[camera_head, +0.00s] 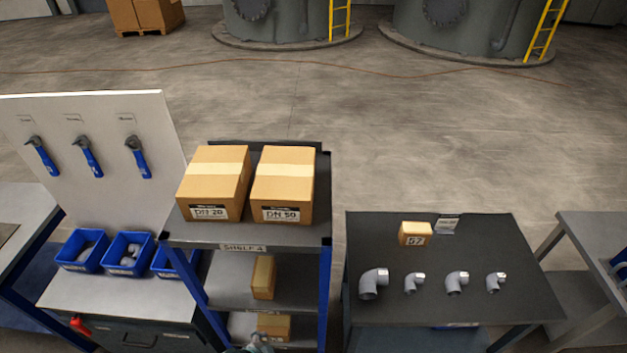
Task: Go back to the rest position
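Neither of my grippers can be made out in the head view, and no arm comes in from the left or the right. A small grey-green piece (256,343) shows at the bottom edge in front of the lowest shelf. It is cut off by the frame, and I cannot tell what it is.
A shelf rack (245,235) holds two cartons, DN 20 (213,183) and DN 50 (283,185), on top. A dark table (440,265) at right bears several grey elbows (373,283) and a small box (415,233). Blue bins (128,252) stand left, under hanging wrenches (88,157).

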